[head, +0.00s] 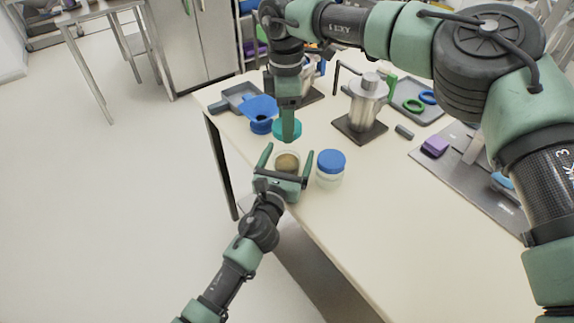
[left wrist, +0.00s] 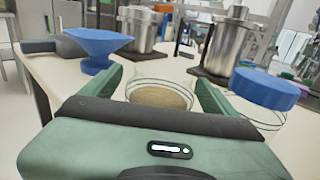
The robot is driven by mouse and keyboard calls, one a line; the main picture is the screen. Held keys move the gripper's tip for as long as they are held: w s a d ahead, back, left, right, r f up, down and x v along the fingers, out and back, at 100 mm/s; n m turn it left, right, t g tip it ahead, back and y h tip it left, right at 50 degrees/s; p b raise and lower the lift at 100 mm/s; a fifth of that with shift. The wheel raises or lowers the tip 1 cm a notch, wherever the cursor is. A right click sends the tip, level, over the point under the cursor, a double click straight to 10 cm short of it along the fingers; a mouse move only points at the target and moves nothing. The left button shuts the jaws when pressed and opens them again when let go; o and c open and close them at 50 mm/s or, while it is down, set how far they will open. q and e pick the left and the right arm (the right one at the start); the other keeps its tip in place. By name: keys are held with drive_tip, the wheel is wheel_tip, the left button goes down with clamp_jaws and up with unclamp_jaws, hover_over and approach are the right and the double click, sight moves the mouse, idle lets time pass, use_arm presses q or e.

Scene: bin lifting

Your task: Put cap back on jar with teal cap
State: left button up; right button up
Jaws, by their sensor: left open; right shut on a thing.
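An open glass jar (head: 287,161) with brownish contents stands near the table's front left edge. My left gripper (head: 288,162) is open with its fingers on either side of the jar, apart from it as far as I can tell. In the left wrist view the jar (left wrist: 160,93) shows between the open fingers. The teal cap (head: 287,130) is in my right gripper (head: 287,136), which is shut on it from above. It is held just beyond the jar. Whether the cap touches the table is hard to tell.
A jar with a blue cap (head: 331,161) stands close to the right of the open jar. A blue funnel (head: 261,108) is at the back left. A metal canister (head: 367,98) stands on a dark base behind. The front right tabletop (head: 400,220) is clear.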

use_arm(q)
drive_tip(key=shift+x, duration=0.8)
clamp_jaws()
use_arm(e)
hover_over(286, 153)
drive_tip(key=shift+f, duration=2.45)
drive_tip(key=shift+f, duration=0.1)
drive_tip(key=shift+f, duration=0.8)
drive_tip(key=shift+f, duration=0.4)
